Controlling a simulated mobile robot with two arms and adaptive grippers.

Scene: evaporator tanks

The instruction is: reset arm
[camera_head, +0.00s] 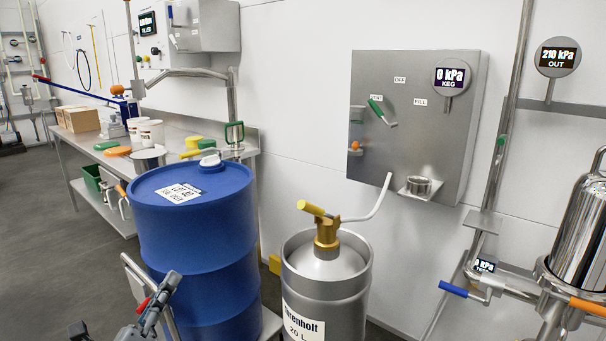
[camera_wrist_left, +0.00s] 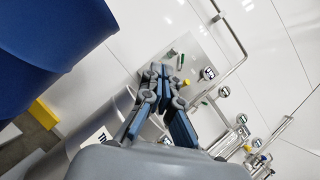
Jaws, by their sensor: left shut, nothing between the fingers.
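My left gripper (camera_head: 172,280) shows at the bottom left of the head view, in front of the blue drum. In the left wrist view its two fingers (camera_wrist_left: 161,70) are together at the tips, with nothing held. The fingers point toward the wall panel in that view. My right gripper is in neither view.
A blue drum (camera_head: 200,235) with a white label stands close to my left gripper. A steel keg (camera_head: 326,272) with a yellow-handled coupler stands right of it. A wall panel (camera_head: 415,125) is behind. Steel piping and a tank (camera_head: 582,240) are at right; a bench (camera_head: 95,180) is at left.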

